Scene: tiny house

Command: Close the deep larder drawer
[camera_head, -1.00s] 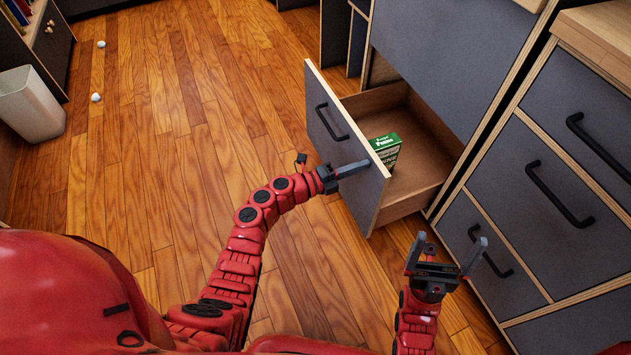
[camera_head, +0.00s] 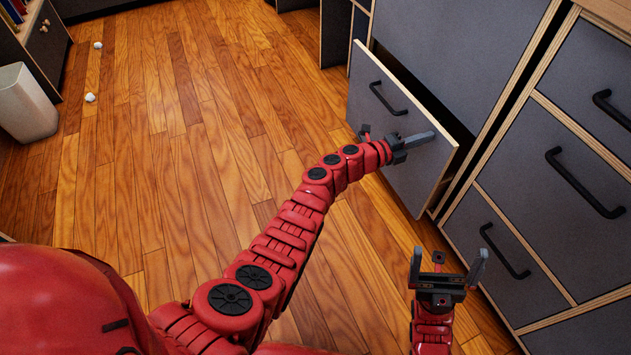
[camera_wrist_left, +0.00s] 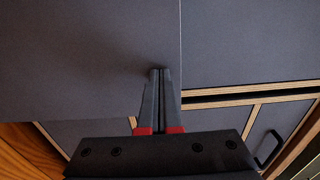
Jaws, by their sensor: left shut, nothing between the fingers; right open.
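The deep larder drawer (camera_head: 400,150) has a grey front with a pale wood edge and a black bar handle (camera_head: 388,99). It stands partly open, with a narrow dark gap behind the top of its front. Its contents are hidden now. My left gripper (camera_head: 418,140) is shut and empty, at the drawer front below and right of the handle. In the left wrist view its fingertips (camera_wrist_left: 158,72) are at the grey front, seemingly touching it. My right gripper (camera_head: 446,268) is open and empty, low in front of the cabinets on the right.
A grey cabinet with several black-handled drawers (camera_head: 560,180) stands close on the right. A large grey panel (camera_head: 455,50) is above the larder drawer. The wooden floor (camera_head: 200,150) is mostly clear, with a white bin (camera_head: 27,105) and small white balls (camera_head: 90,97) at left.

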